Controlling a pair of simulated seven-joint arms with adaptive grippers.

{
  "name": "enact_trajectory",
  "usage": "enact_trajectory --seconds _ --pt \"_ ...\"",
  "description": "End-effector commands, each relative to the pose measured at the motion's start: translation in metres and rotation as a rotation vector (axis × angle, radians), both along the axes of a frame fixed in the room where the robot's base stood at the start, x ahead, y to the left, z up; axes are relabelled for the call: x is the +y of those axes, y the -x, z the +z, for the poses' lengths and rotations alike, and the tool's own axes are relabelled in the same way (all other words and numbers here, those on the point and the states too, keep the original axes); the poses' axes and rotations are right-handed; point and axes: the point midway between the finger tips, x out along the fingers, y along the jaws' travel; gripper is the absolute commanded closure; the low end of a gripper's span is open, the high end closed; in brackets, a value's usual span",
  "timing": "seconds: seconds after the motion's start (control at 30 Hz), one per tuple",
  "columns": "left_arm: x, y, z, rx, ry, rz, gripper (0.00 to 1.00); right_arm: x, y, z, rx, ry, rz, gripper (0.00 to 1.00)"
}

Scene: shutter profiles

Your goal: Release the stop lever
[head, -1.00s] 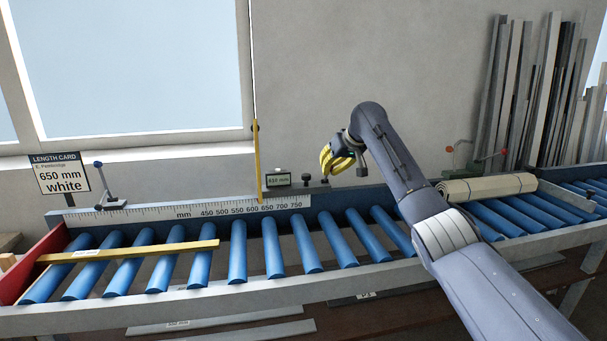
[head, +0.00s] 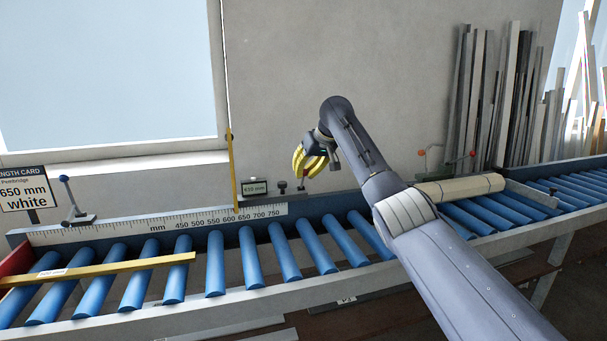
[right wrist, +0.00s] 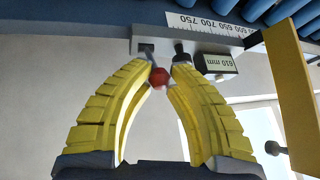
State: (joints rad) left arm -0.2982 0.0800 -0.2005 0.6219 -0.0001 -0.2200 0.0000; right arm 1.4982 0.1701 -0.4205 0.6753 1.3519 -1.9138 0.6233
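The length stop sits on the back rail near the end of the scale, with a small display (head: 255,187) and a dark knob (head: 282,187). The display reads 610 mm in the right wrist view (right wrist: 216,64). The stop lever has a red ball knob (right wrist: 158,78), which shows in the right wrist view between my right gripper's fingertips, nearer the left finger. My right gripper (head: 303,175) has yellow fingers with a gap between their tips. It hangs just above the stop, and I cannot tell whether it touches the knob. My left gripper is not in view.
A yellow upright bar (head: 233,175) stands beside the display. A yellow profile (head: 110,268) lies across the blue rollers at left. A blue-knobbed lever (head: 72,200) stands on the left rail. Profiles (head: 500,95) lean on the wall.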

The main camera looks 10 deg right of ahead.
Motion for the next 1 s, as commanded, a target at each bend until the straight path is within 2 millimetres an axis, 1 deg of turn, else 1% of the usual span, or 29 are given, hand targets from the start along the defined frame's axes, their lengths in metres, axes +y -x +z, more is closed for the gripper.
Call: enact_trajectory --seconds 0.03,0.2,0.23,0.27,0.5,0.63,0.77,1.0 --pt "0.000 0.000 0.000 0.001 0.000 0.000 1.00 0.000 0.000 0.000 -0.001 0.000 0.001 0.80" --pt "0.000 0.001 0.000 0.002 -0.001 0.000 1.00 0.000 0.000 -0.002 0.002 0.002 0.001 0.60" --pt "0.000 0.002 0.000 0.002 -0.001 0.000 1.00 0.000 0.000 -0.002 0.003 0.002 0.001 0.57" --pt "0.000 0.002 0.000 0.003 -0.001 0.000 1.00 0.000 0.000 -0.002 0.003 0.002 0.001 0.55" --pt "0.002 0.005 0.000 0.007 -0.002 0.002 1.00 -0.001 0.001 -0.003 0.005 0.003 0.002 0.55" --pt "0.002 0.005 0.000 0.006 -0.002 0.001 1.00 -0.002 0.004 0.004 0.004 0.002 0.002 0.55" --pt "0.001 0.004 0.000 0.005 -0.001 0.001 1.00 -0.009 0.012 0.019 0.002 0.004 0.002 0.55" --pt "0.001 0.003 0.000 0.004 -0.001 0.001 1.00 -0.020 0.031 0.056 0.002 0.003 0.003 0.55"
